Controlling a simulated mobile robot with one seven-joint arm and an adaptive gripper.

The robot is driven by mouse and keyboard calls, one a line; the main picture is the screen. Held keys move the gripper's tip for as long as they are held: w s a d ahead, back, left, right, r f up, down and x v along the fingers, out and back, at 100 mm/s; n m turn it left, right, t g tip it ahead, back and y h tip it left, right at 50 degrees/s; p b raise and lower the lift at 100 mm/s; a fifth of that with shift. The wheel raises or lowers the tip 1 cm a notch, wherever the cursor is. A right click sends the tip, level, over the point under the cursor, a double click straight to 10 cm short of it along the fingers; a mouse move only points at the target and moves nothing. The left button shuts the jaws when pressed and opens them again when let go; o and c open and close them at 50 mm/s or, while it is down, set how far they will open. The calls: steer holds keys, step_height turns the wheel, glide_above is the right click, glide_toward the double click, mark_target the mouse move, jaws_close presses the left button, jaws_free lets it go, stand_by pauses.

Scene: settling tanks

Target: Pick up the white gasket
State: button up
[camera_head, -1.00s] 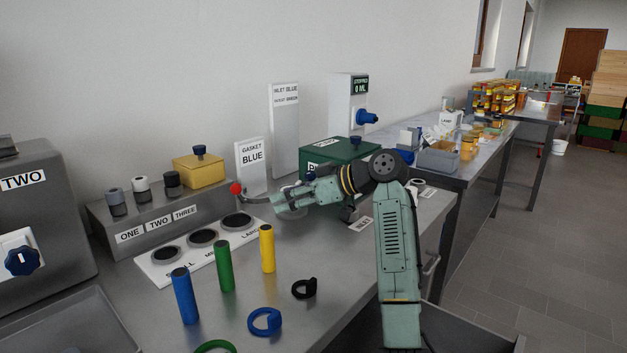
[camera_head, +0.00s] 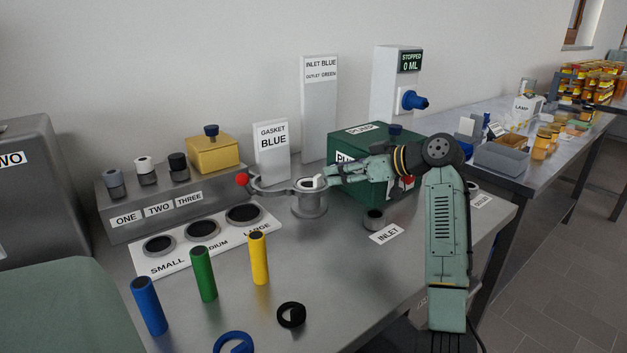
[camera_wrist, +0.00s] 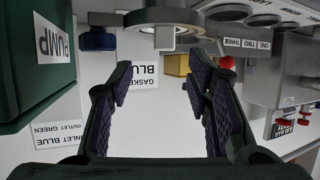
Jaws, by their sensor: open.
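What looks like the white gasket, a pale ring with an upright tab (camera_head: 319,181), sits at the top of a round steel housing (camera_head: 309,204) in the head view. The tab also shows in the wrist view (camera_wrist: 164,38), near the top, under the ring's edge. Most of the ring is hard to tell from the housing. My gripper (camera_head: 331,178) is just right of the tab, pointing left at it. In the wrist view my gripper (camera_wrist: 162,85) has its two fingers wide apart, with nothing between them.
A clamp arm with a red knob (camera_head: 242,180) reaches left from the housing. The "GASKET BLUE" sign (camera_head: 272,152) stands behind, and the green pump box (camera_head: 350,150) is close behind my gripper. A black gasket (camera_head: 291,315) and a blue gasket (camera_head: 233,343) lie in front.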

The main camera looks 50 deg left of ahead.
mark_target(318, 175)
steer(key=x, duration=0.1)
steer(key=p+x, duration=0.1)
steer(key=x, duration=0.1)
steer(key=p+x, duration=0.1)
steer(key=x, duration=0.1)
steer(key=shift+s+f, duration=0.2)
steer(key=shift+s, duration=0.15)
steer(key=shift+a+f, duration=0.3)
steer(key=shift+a, duration=0.15)
steer(key=shift+c, duration=0.6)
steer(key=c, duration=0.9)
